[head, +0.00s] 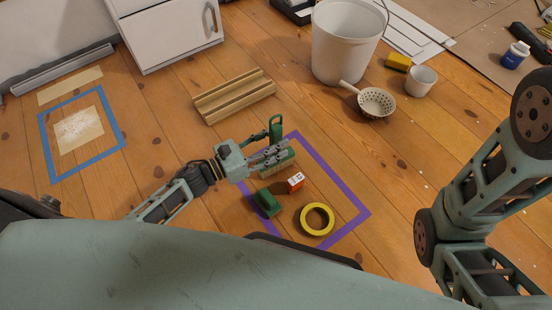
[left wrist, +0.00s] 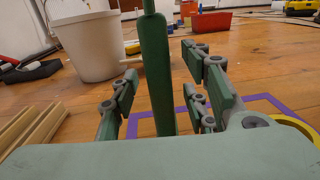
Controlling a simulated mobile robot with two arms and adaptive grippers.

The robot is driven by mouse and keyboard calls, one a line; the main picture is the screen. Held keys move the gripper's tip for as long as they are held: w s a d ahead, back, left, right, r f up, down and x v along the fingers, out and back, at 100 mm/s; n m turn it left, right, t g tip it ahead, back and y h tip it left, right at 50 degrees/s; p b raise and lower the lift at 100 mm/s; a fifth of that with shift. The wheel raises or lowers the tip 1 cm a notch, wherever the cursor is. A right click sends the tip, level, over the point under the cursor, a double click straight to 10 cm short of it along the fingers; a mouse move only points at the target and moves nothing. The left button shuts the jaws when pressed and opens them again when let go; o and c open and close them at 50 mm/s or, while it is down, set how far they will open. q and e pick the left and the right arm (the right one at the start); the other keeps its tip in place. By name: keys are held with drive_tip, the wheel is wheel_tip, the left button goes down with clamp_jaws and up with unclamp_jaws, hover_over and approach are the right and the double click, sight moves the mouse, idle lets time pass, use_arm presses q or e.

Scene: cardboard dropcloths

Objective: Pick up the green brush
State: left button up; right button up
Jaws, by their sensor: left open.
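The green brush (head: 276,127) is at the back-left part of the purple taped outline (head: 346,188) on the wooden floor. Its green handle shows just beyond my left gripper (head: 275,156), which partly covers it. In the left wrist view, the green handle (left wrist: 155,72) rises between the spread fingers of my left gripper (left wrist: 165,105). The gripper is open around it, and I cannot tell whether a finger touches it. The lower end of the brush is hidden in the wrist view. My right arm shows at the right, but its gripper is out of view.
A green block (head: 267,202), a small red-and-white box (head: 295,181) and a yellow tape roll (head: 317,218) lie close by. Grooved wooden strips (head: 234,96), a white bucket (head: 345,42) and a strainer (head: 376,102) stand beyond. Bare floor lies to the right.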

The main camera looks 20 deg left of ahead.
use_arm(q)
drive_tip(key=shift+w+d, duration=0.4)
clamp_jaws()
idle(0.4)
